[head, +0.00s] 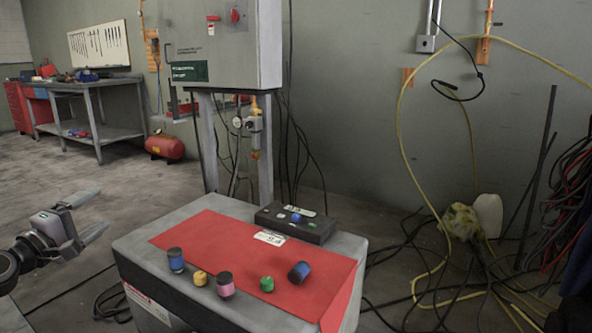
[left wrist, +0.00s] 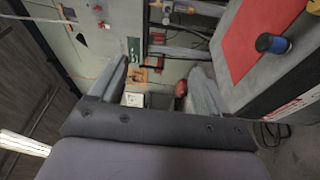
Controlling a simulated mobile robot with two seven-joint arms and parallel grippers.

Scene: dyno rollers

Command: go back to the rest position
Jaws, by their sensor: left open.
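My left gripper (head: 88,217) is at the left of the head view, beside the grey cabinet top and apart from it. Its two fingers are spread, with nothing between them. In the left wrist view the open fingers (left wrist: 160,88) frame only the background. My right gripper is not in view. Another blue and black roller (head: 299,272) looks tilted. One blue roller (left wrist: 272,43) also shows in the left wrist view.
A dark box with buttons (head: 296,223) sits at the back of the cabinet top (head: 137,244). A tall electrical cabinet (head: 225,50) stands behind it. Cables and a yellow hose (head: 402,140) crowd the right. A workbench (head: 88,85) and red tank (head: 165,146) stand far left. Floor at left is mostly open.

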